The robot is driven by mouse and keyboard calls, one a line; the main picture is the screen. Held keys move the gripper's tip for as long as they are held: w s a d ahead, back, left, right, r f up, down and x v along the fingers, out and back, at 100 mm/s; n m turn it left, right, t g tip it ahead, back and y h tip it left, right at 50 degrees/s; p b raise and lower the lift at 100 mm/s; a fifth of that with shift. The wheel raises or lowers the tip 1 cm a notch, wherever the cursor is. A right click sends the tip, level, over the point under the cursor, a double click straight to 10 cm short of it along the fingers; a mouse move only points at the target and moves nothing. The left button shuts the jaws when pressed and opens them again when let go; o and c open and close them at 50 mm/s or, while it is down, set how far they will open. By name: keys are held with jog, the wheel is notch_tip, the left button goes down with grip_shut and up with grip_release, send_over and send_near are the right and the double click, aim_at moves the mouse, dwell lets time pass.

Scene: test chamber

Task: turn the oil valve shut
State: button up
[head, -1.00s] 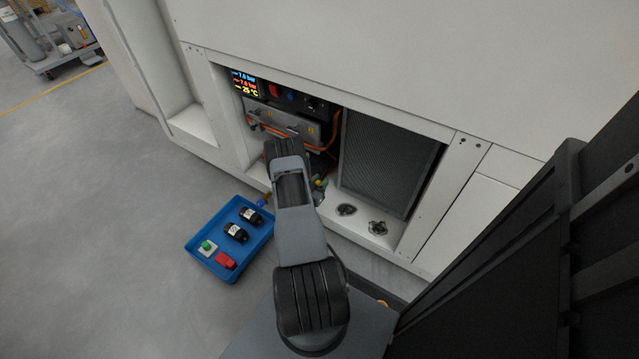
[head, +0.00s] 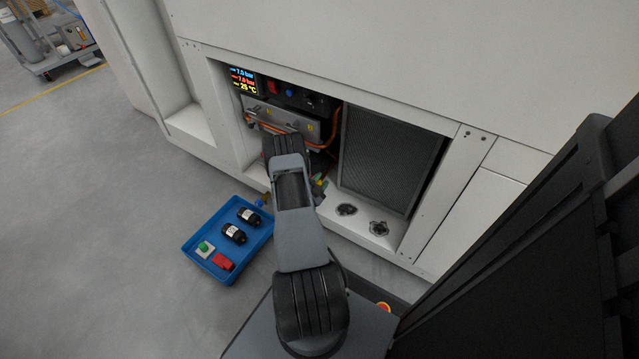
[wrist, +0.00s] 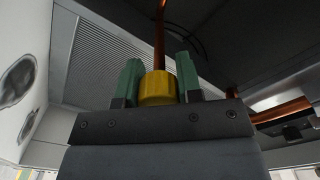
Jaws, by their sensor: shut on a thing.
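A yellow round knob (wrist: 158,88), apparently the oil valve's handle, sits between the green fingers of my gripper (wrist: 159,80) in the wrist view. A copper pipe (wrist: 160,38) shows just beyond it. The fingers are shut on the knob, one on each side. In the head view my gripper (head: 319,185) is low inside the cabinet opening, mostly behind my arm, with only a bit of green and yellow showing. The valve body and how far it is turned are hidden.
A blue tray (head: 188,246) with two black cylinders (head: 235,233), a green button (head: 204,246) and a red part (head: 223,262) lies on the floor left of my arm. A dark filter panel (head: 388,160) and a lit display (head: 243,80) flank the opening.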

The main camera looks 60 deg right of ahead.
jog(key=shift+d+m, duration=0.1)
jog(key=shift+m, duration=0.3)
jog(key=o, duration=0.9)
jog(key=shift+o, duration=0.2)
jog(key=a+p, duration=0.3)
jog(key=a, duration=1.1)
jog(key=shift+p, duration=0.35)
